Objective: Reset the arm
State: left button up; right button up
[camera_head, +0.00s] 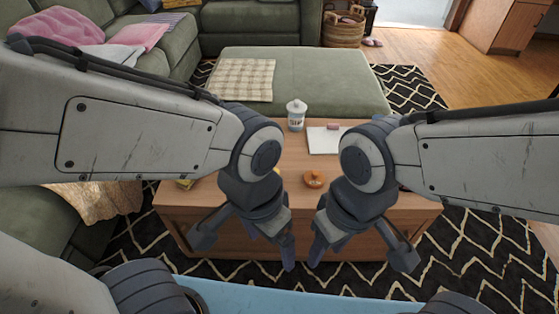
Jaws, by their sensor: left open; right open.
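My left arm comes in from the left and my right arm from the right. My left gripper (246,244) hangs pointing down near the front edge of the wooden coffee table (290,150). It is open, with nothing seen between its fingers. My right gripper (362,250) hangs beside it in the same way, open and with nothing seen between its fingers. The two grippers are close together but apart. My arms and grippers hide parts of the table top and its front.
On the table stand a white lidded jar (297,115), a white sheet (322,140) with a pink item, and an orange round object (314,179). A green ottoman (320,80) is behind, a green sofa (165,45) at the left. A patterned rug (470,255) surrounds the table.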

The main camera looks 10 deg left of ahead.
notch_tip(320, 180, up, 32)
jog(key=p, duration=3.1)
